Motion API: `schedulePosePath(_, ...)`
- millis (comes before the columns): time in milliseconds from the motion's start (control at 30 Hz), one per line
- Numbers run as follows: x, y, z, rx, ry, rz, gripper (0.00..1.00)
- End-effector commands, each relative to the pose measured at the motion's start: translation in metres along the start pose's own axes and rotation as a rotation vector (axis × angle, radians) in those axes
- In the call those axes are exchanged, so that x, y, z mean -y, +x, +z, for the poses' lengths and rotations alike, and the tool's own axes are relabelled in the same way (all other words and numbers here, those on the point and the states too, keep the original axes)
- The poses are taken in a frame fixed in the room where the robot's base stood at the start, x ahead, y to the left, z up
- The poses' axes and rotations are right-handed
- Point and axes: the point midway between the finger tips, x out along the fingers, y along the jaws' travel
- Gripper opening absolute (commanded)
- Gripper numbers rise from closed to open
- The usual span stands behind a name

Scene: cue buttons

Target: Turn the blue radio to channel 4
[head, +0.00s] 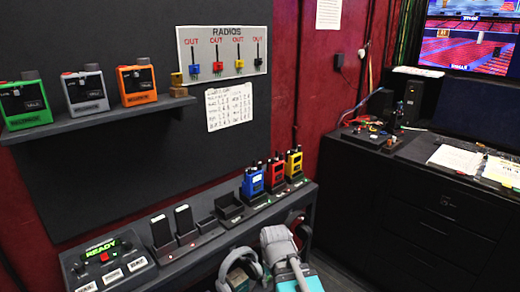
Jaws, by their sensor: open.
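The blue radio (253,181) stands upright in a dark charging dock on the low dark bench in the head view. The red radio (275,175) and the yellow radio (294,163) stand in docks just to its right. Each has a short dark antenna and a small screen. The channel on the blue radio is too small to read. Grey and teal parts at the bottom centre look like my arm, below and in front of the blue radio. I cannot make out my gripper's fingertips in this view.
Empty docks (229,206) and black handsets (184,218) line the bench (224,239). A button panel reading READY (102,254) sits at its left end. A shelf (102,113) holds three larger devices. A RADIOS board (223,53) hangs above. A black cabinet (420,200) stands right.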

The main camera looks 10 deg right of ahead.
Motion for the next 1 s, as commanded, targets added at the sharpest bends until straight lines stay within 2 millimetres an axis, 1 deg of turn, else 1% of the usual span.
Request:
schedulePosePath(33,0.0,-0.019,-0.001,-0.001,0.0,0.0,0.57)
schedulePosePath(1000,0.0,-0.193,-0.014,-0.021,0.001,0.0,0.57)
